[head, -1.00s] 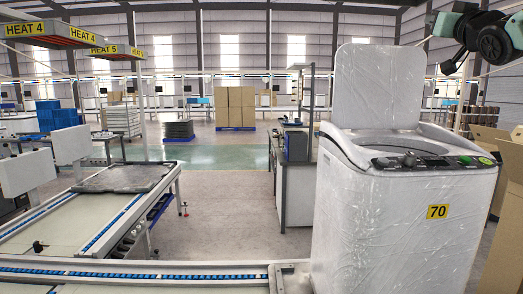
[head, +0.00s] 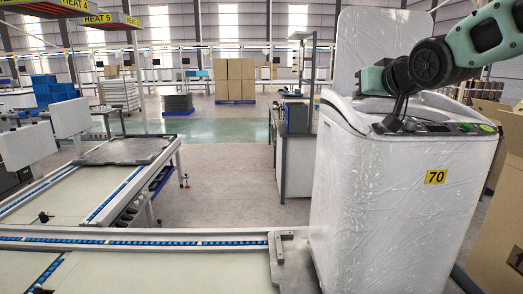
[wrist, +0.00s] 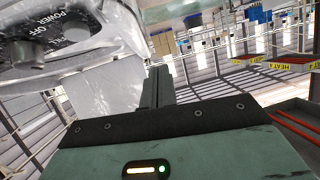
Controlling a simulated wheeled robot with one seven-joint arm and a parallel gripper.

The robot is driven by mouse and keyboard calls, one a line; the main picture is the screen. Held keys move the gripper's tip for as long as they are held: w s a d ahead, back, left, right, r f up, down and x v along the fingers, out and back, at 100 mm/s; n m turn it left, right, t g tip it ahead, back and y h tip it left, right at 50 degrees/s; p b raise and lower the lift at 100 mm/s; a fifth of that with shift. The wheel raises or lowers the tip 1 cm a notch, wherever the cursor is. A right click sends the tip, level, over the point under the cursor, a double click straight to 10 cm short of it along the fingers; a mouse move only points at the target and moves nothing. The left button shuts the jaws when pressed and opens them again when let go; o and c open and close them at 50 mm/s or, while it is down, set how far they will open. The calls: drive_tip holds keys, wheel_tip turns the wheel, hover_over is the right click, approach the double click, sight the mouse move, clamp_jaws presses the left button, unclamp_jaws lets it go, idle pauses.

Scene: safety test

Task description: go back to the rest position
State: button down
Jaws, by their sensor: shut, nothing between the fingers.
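My gripper (head: 392,118) is low over the front control panel of a plastic-wrapped white washing machine (head: 400,215) in the head view. The machine's lid stands up, and a label reads 70. My arm reaches in from the upper right. In the wrist view my gripper's fingers (wrist: 157,86) are together and empty. The panel's dark knob (wrist: 28,52), marked POWER and OFF, is at the upper left, apart from the fingers in that picture. In the head view I cannot tell whether the fingers touch the panel.
A conveyor (head: 130,238) crosses the front left, with a grey plate (head: 125,150) on a branch behind it. A workbench (head: 293,150) stands left of the machine. A cardboard box (head: 505,215) is close on its right. The aisle floor (head: 225,175) is clear.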

drive_tip(key=s+a+f+n+g+b, duration=0.1)
drive_tip(key=s+a+f+n+g, duration=0.1)
drive_tip(key=s+a+f+g, duration=0.45)
drive_tip(key=s+a+f+n+g, duration=0.1)
drive_tip(key=s+a+f, duration=0.2)
drive_tip(key=s+f, duration=0.75)
drive_tip(key=s+f+n+g, duration=0.1)
drive_tip(key=s+f+g, duration=0.1)
drive_tip(key=s+f, duration=0.2)
drive_tip(key=s+f+n+g+h, duration=0.1)
drive_tip(key=s+f+g, duration=0.1)
drive_tip(key=s, duration=0.7)
drive_tip(key=s+d+f+n+g+h+b, duration=0.1)
drive_tip(key=s+f+g, duration=0.1)
drive_tip(key=s+f, duration=0.3)
drive_tip(key=s, duration=0.2)
drive_tip(key=shift+s+f, duration=0.3)
drive_tip(key=shift+f, duration=0.05)
drive_tip(key=shift+d, duration=0.1)
